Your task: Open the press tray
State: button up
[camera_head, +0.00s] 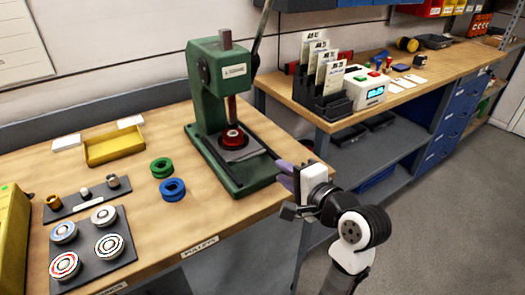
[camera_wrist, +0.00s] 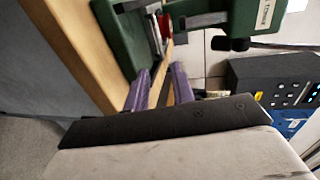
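The green press (camera_head: 208,85) stands on the wooden bench, with a red-and-black die (camera_head: 232,137) under its ram. The press tray, a flat grey plate (camera_head: 241,153), lies in the press base below the die, between dark rails. My gripper (camera_head: 282,172) is just off the right front of the press base, near the bench edge. In the wrist view its two purple fingers (camera_wrist: 160,72) stand apart and point toward the green base (camera_wrist: 122,35). A narrow tan strip and a dark strip show between them; I cannot tell whether they touch anything.
Green (camera_head: 161,167) and blue rings (camera_head: 173,189), a yellow tray (camera_head: 114,146) and a dark plate with several round parts (camera_head: 90,270) are left of the press. A second bench (camera_head: 405,98) holds a card rack (camera_head: 322,95) and a white box (camera_head: 366,88). Grey floor is open at right.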

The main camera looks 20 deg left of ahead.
aim_at(256, 154)
jog(key=p+x, duration=0.1)
jog(key=x, duration=1.1)
jog(key=shift+w+a, duration=0.1)
jog(key=shift+a, duration=0.2)
grip_shut()
